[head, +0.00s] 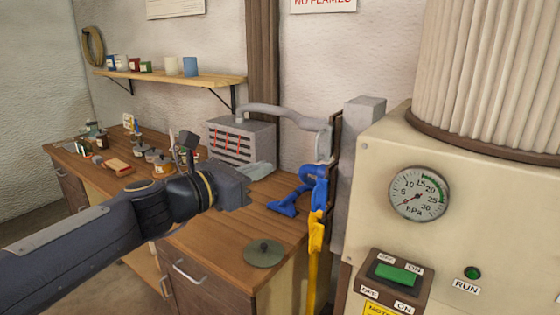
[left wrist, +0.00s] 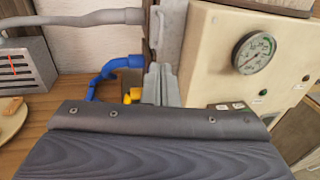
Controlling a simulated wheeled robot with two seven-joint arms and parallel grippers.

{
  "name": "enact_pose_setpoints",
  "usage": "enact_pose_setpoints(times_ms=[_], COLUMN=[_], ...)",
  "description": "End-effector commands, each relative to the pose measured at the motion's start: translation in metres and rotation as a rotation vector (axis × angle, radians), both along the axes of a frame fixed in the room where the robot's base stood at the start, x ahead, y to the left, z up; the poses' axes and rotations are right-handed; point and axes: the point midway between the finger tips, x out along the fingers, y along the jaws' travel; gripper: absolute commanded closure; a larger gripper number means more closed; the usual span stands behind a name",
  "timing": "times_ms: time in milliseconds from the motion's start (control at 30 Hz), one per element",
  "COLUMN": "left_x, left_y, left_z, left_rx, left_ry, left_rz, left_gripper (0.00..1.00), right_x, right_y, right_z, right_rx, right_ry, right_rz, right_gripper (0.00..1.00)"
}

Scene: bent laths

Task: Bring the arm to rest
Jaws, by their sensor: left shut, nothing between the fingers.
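My left arm comes in from the left in the head view. Its gripper (head: 245,190) is shut and empty, held above the wooden workbench (head: 210,240). In the left wrist view the closed grey fingers (left wrist: 162,86) show in the middle, with nothing between them. The gripper is left of the beige machine (head: 375,195) and apart from it. My right arm is not in view.
The machine has a round gauge (head: 419,194), a green switch (head: 396,275) and a RUN lamp (head: 473,273). Blue (head: 313,182) and yellow (head: 316,235) parts hang beside it. A grey vented box (head: 238,142), a round lid (head: 263,253) and several jars occupy the bench.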

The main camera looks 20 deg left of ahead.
Motion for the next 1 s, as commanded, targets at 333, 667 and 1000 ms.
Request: enact_pose_setpoints(times_ms=[333, 667, 1000], left_x=[-0.132, -0.248, -0.261], left_y=[-0.015, 0.016, 0.024], left_z=[-0.114, -0.248, -0.264], left_rx=[1.106, 1.959, 2.044], left_ry=[-0.385, -0.739, -0.788], left_rz=[-0.388, -1.071, -1.193], left_gripper=[1.0, 1.0, 1.0], right_x=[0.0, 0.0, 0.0], right_y=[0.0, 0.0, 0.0], right_z=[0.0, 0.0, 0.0], right_rx=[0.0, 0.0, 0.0], right_ry=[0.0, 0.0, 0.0], right_rz=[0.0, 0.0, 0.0], right_gripper=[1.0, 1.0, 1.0])
